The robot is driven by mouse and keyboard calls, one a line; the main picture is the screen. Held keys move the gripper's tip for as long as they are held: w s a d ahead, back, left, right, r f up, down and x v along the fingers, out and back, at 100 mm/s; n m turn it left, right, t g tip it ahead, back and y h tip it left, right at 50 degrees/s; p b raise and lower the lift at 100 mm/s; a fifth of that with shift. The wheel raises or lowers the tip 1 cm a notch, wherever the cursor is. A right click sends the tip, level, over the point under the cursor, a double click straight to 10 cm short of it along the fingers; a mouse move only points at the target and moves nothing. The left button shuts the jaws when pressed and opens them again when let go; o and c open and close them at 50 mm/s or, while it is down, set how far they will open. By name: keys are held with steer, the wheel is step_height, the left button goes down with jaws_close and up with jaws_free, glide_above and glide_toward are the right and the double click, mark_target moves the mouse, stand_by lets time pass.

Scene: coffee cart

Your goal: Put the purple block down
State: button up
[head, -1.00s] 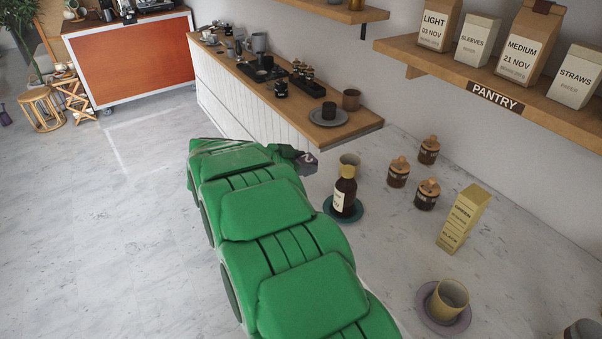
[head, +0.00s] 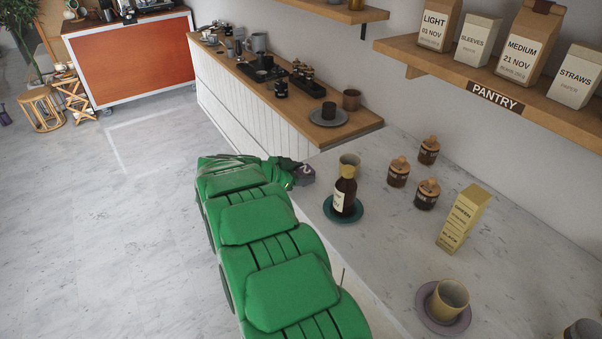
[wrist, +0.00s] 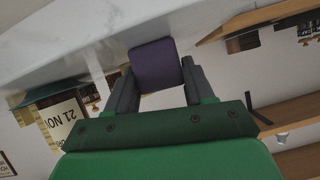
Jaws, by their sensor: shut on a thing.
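The purple block (wrist: 155,64) sits between the two fingers of my gripper (wrist: 155,82) in the wrist view, and the fingers are shut on it. My gripper (head: 290,172) is partly hidden there behind the arm's wrist. I cannot tell whether the block touches the counter.
A dark bottle (head: 344,192) on a teal saucer (head: 350,214) and a tan cup (head: 349,162) stand right of the block. Lidded jars (head: 398,174), a yellow box (head: 463,220) and a cup (head: 450,298) on a purple saucer (head: 428,315) stand farther right. The wooden counter (head: 362,125) lies behind.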

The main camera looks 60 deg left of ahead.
mark_target(300, 171)
steer(key=o, duration=1.5)
steer(key=shift+c, duration=0.2)
steer(key=shift+s+r, duration=0.35)
steer(key=shift+s, duration=0.05)
steer(key=shift+v, duration=1.2)
step_height(300, 171, up, 7)
steer(key=shift+w, duration=0.15)
steer(key=shift+f, duration=0.15)
